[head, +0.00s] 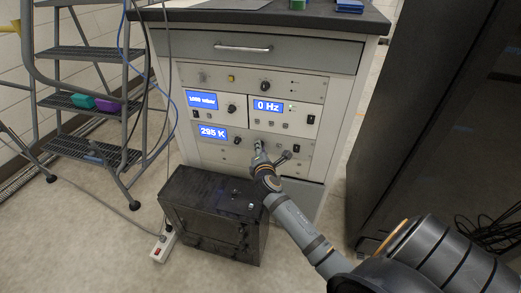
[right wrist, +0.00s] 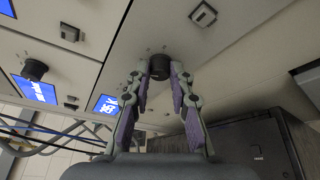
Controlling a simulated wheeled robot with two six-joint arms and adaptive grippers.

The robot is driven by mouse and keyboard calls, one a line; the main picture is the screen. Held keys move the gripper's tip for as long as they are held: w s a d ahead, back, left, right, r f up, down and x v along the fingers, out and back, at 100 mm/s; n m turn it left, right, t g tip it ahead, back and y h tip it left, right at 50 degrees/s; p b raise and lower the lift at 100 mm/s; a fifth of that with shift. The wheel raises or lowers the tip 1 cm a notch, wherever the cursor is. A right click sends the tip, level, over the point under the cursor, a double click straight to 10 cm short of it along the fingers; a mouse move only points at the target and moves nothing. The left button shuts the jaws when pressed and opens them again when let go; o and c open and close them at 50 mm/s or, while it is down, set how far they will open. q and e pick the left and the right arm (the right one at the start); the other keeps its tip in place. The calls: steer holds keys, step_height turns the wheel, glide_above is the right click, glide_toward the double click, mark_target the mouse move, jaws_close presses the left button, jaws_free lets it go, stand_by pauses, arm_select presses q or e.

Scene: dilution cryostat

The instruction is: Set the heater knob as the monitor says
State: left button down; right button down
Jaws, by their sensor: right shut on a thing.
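My right gripper (head: 259,148) reaches the lower part of the instrument rack, right of the blue display reading 295 K (head: 212,132). In the right wrist view its two fingertips (right wrist: 160,75) are closed around a round black knob (right wrist: 159,64) on the pale panel. The knob is the heater knob, as far as its place beside the 295 K display shows. Its pointer and scale setting cannot be read. The gripper hides the knob in the head view. My left gripper is not in view.
Above are a pressure display (head: 202,100) and a 0 Hz display (head: 267,106) with knobs and switches. A black box (head: 212,215) stands on the floor below the rack. A step ladder (head: 92,103) is at left, a dark cabinet (head: 420,110) at right.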

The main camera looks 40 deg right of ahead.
steer(key=c, duration=1.2)
jaws_free()
steer(key=v, duration=1.2)
